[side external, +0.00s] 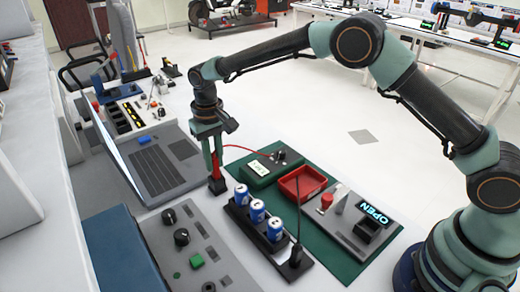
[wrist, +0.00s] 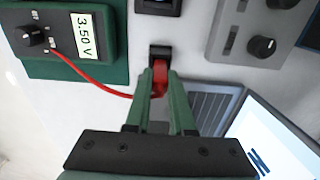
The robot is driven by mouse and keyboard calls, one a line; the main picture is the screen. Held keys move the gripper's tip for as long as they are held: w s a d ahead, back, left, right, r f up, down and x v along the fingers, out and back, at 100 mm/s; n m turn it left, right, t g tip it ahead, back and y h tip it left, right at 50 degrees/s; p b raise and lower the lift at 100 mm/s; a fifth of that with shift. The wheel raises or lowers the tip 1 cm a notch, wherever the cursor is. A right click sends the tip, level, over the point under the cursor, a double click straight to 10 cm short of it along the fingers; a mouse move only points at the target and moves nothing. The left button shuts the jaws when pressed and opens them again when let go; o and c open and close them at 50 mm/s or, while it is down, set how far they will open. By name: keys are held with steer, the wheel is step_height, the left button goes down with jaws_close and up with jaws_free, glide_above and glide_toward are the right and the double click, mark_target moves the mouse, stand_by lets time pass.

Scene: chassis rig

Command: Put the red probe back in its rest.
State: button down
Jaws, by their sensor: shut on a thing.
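My gripper (side external: 213,160) points down and is shut on the red probe (side external: 216,172), which stands roughly upright. In the wrist view the gripper fingers (wrist: 161,88) lie either side of the red probe (wrist: 159,82). A small black rest (side external: 218,187) is directly below the probe; it also shows in the wrist view (wrist: 160,52), just beyond the fingertips. The probe's lower end is at the rest, but I cannot tell whether it is seated in it or just above. A red lead runs from the probe to the green meter (side external: 258,170), which reads 3.50 V in the wrist view (wrist: 85,35).
A laptop (side external: 165,160) stands left of the gripper. A black rack (side external: 238,218) with blue-and-white cans is in front, near a grey knob panel (side external: 190,250). A red tray (side external: 302,184) and a panel with an OPEN display (side external: 376,212) are to the right.

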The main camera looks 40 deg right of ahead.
steer(key=shift+f, duration=0.65)
steer(key=c, duration=0.7)
jaws_free()
step_height(320, 180, up, 11)
steer(key=shift+f, duration=0.1)
steer(key=shift+r, duration=0.6)
